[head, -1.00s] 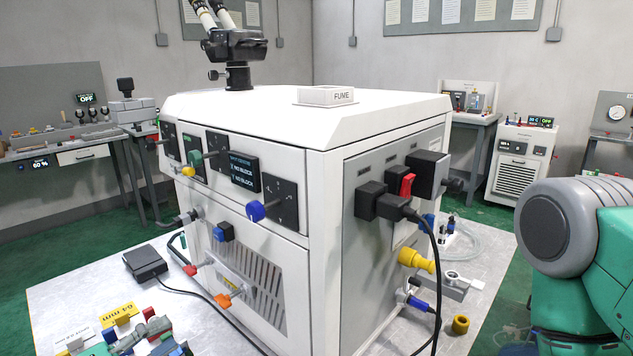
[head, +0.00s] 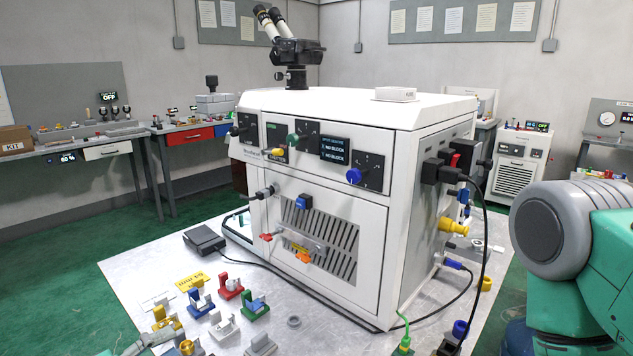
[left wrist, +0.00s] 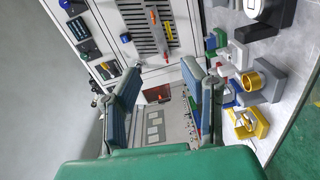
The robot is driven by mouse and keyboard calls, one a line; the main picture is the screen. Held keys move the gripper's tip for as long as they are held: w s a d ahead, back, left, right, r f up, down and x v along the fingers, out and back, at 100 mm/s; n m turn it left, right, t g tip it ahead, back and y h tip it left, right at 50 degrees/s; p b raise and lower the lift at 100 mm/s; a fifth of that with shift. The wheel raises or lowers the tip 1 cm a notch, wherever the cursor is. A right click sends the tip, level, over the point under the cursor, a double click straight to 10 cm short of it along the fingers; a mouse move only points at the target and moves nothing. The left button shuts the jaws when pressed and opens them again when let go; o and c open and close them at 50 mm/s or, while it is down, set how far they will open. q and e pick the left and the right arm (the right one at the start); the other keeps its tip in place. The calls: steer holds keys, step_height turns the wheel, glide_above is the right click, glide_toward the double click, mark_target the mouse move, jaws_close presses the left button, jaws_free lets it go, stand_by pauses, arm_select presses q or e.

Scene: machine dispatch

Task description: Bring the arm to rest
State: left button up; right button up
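My left gripper is open and empty in the left wrist view (left wrist: 166,98), its two grey-blue fingers wide apart. The white machine front and a grey panel show beyond the gap. In the head view only a grey tip of the left gripper (head: 150,340) shows at the bottom left edge, beside the small fixtures. My right arm (head: 575,245), teal with a grey joint, fills the right side of the head view; its gripper is out of view.
The white machine (head: 330,215) stands on a light table (head: 130,270). Several coloured fixtures, including a red one (head: 229,288) and a green one (head: 254,307), stand near the left gripper. A black pedal box (head: 204,240) and cables lie on the table.

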arm_select(q)
steer(key=s+d+f+m+g+y+b, duration=0.1)
steer(key=s+d+f+m+g+y, duration=0.2)
steer(key=f, duration=0.4)
steer(key=s+d+f+g+y+b, duration=0.1)
steer(key=s+d+f+g+y, duration=0.15)
steer(key=s+f, duration=0.35)
steer(key=s+a+f+m+g+y+b, duration=0.1)
steer(key=s+a+f+m+g+y, duration=0.2)
steer(key=s+f, duration=0.3)
steer(key=s+a+f+m+g+y+b, duration=0.1)
steer(key=s+a+f+m+g+y, duration=0.2)
steer(key=s, duration=0.8)
steer(key=shift+s+a+f+g, duration=0.25)
steer(key=shift+a+f+g, duration=0.2)
steer(key=shift+a+f, duration=0.75)
arm_select(e)
steer(key=shift+w+a+f, duration=0.1)
steer(key=shift+w+f, duration=0.05)
steer(key=shift+f, duration=0.9)
steer(key=shift+w+a+f, duration=0.1)
steer(key=shift+f, duration=0.9)
